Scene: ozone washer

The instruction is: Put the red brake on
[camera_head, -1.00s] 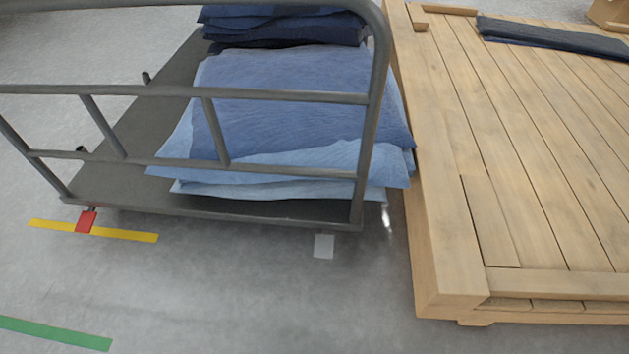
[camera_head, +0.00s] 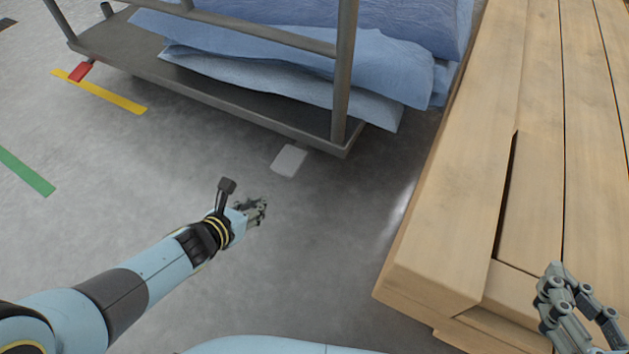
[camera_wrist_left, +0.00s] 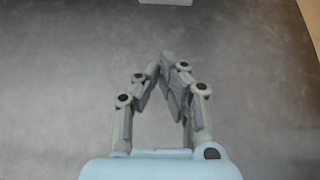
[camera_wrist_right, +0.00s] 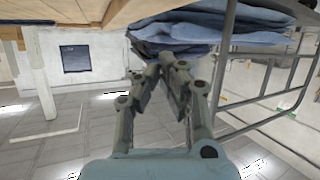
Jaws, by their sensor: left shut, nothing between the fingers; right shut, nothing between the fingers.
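The red brake (camera_head: 81,71) is a small red pedal at the lower left corner of the grey cart (camera_head: 225,108), over a yellow floor strip. A grey-white pedal (camera_head: 289,160) sticks out below the cart's near right corner; part of a pale pedal also shows at the top of the left wrist view (camera_wrist_left: 166,2). My left gripper (camera_head: 258,211) is shut and empty, just in front of the grey-white pedal and well to the right of the red brake. My right gripper (camera_head: 582,300) is shut and empty, over the near end of the wooden platform.
Blue folded cloths (camera_head: 330,60) are stacked on the cart and overhang its right side. The wooden platform (camera_head: 470,200) stands close on the right. A yellow strip (camera_head: 120,98) and a green strip (camera_head: 25,170) mark the floor. The floor at left is clear.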

